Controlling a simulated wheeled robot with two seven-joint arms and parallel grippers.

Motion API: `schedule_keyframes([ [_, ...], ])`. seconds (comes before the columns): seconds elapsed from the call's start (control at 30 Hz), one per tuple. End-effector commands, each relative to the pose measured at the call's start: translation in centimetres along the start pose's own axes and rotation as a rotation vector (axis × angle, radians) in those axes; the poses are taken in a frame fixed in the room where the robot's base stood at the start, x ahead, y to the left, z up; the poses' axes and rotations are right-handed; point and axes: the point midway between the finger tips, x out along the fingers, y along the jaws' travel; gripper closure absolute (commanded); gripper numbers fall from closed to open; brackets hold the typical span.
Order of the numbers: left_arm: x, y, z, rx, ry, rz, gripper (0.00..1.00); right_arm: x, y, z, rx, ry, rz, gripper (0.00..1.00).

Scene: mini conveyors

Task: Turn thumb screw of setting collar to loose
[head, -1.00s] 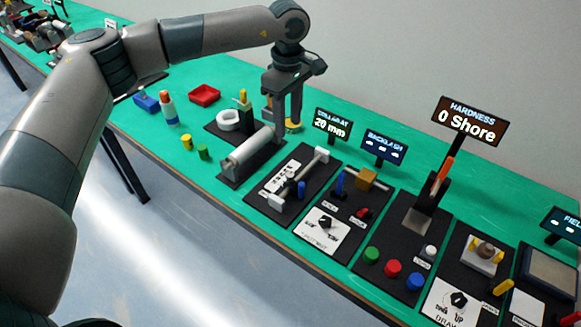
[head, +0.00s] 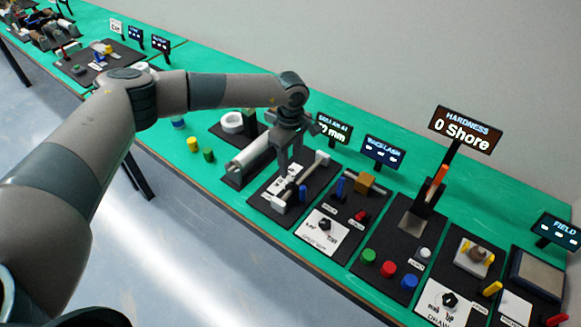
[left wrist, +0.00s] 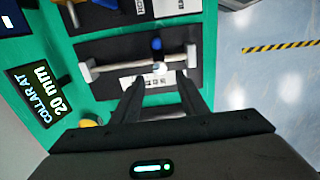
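The setting collar sits on a pale rod (left wrist: 120,65) between two white end blocks on a black base. Its blue thumb screw (left wrist: 156,43) shows in the left wrist view, and in the head view (head: 302,192) near the rod's front end. The collar's body (left wrist: 157,56) is dark and small. My left gripper (head: 283,168) is above this station. In the left wrist view its two fingers (left wrist: 161,80) are apart with nothing between them, and the collar lies beyond their tips. The collar display (left wrist: 40,88) reads 20 mm. My right gripper is out of view.
The backlash station (head: 335,214), with a blue peg and a dial, stands right of the collar station. A grey cylinder (head: 250,158) lies on the base to its left. Hardness and field stations stand farther right. The green table's front edge (head: 270,236) runs close by.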

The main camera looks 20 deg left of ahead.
Motion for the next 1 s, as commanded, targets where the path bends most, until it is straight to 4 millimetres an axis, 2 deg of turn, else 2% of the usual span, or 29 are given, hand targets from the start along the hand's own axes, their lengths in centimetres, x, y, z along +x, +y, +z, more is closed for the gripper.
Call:
schedule_keyframes([
  [0.1, 1.7, -0.1, 0.0, -0.001, 0.001, -0.003, 0.6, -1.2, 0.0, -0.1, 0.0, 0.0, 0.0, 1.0],
  [0.33, 4.3, 0.0, 0.0, -0.001, 0.0, -0.001, 0.6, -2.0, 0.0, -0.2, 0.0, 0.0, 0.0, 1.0],
  [0.5, 5.0, 0.0, 0.0, -0.001, 0.0, 0.0, 0.6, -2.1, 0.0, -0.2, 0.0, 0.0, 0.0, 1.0],
  [0.77, 5.0, 0.0, 0.0, 0.0, 0.0, 0.001, 0.6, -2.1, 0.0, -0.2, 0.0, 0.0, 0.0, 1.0],
  [0.93, 5.0, 0.0, 0.0, 0.0, 0.0, 0.001, 1.0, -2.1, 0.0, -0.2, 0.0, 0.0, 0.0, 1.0],
  [1.0, 5.0, 0.0, 0.0, 0.0, 0.0, 0.001, 1.0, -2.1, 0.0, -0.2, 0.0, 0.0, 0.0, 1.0],
])
